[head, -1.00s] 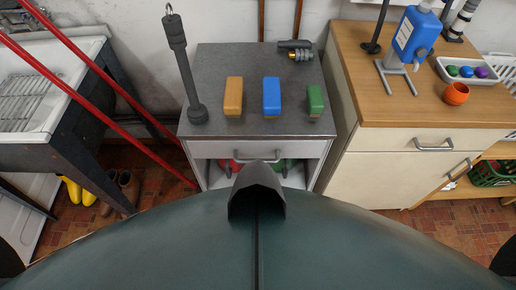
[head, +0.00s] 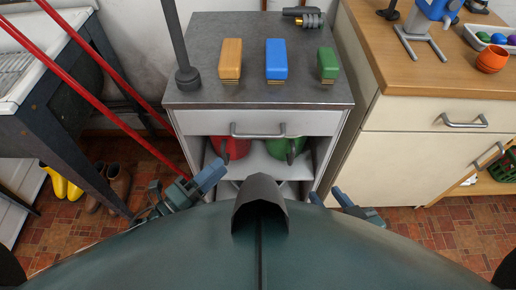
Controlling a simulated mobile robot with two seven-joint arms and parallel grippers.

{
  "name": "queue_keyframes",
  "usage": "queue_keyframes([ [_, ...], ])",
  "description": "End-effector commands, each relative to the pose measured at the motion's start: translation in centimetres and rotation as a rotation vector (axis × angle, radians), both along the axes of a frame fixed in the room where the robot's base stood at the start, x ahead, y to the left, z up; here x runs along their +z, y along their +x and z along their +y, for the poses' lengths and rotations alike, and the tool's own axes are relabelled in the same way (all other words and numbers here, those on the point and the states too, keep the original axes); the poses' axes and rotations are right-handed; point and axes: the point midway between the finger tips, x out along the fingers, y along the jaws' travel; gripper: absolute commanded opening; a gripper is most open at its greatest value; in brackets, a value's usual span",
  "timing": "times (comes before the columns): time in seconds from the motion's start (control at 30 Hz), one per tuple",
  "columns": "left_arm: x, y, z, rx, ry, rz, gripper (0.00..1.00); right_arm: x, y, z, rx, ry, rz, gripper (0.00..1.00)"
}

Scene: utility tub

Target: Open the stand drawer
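The stand (head: 182,100) is a grey-topped cabinet straight ahead. Its drawer (head: 205,122) has a white front with a horizontal metal bar handle (head: 258,134) and looks shut, flush under the top. My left gripper (head: 216,172) is low, left of and below the handle, apart from it. My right gripper (head: 326,196) is low on the right, below the handle, partly hidden by my own body. Neither touches the drawer. How far the fingers of each gripper are apart is not clear.
Orange (head: 231,60), blue (head: 276,60) and green (head: 327,64) brushes stand on the top. Red (head: 236,148) and green (head: 284,148) items sit on the open shelf below. Red poles (head: 110,108) lean at the left. A wooden-topped cabinet (head: 405,98) adjoins on the right.

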Motion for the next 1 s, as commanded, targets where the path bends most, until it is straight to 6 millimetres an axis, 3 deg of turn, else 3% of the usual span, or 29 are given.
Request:
queue_keyframes([
  [0.23,0.2,1.2,-1.7,-0.026,0.032,-0.047,0.33,0.1,0.0,0.0,0.000,0.004,-0.003,0.38],
  [0.7,1.4,7.6,-8.1,-0.024,0.029,-0.042,0.33,0.0,0.1,0.2,0.003,0.006,0.008,0.38],
  [1.0,1.5,9.0,-9.6,-0.024,0.030,-0.040,0.33,0.0,0.1,0.2,0.003,0.006,0.008,0.38],
])
